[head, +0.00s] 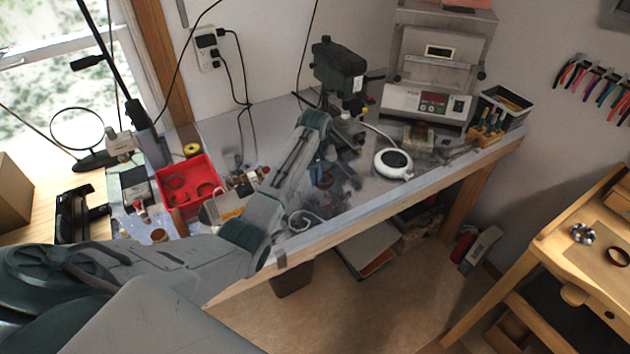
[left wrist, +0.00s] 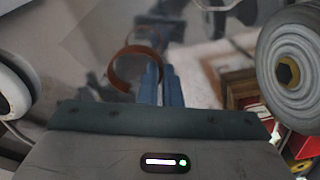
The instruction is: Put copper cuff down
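The copper cuff (left wrist: 135,68) shows in the left wrist view as a thin brown open band, with one side at my left gripper's fingers. My left gripper (left wrist: 160,84) has its two blue fingers close together, shut on the cuff's edge. In the head view my left gripper (head: 325,160) is over the grey metal workbench (head: 262,122), below the dark green drill-like machine. The cuff is hard to make out there among blurred reflections. I cannot tell whether it touches the bench. My right gripper is not in view.
A red bin (head: 205,172) with copper-coloured pieces stands left of my arm. A white round device (head: 393,163) lies to the right. A dark green machine (head: 338,66) and a grey press (head: 432,75) stand behind. A wooden bench (head: 560,255) at right holds a bracelet and dark band.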

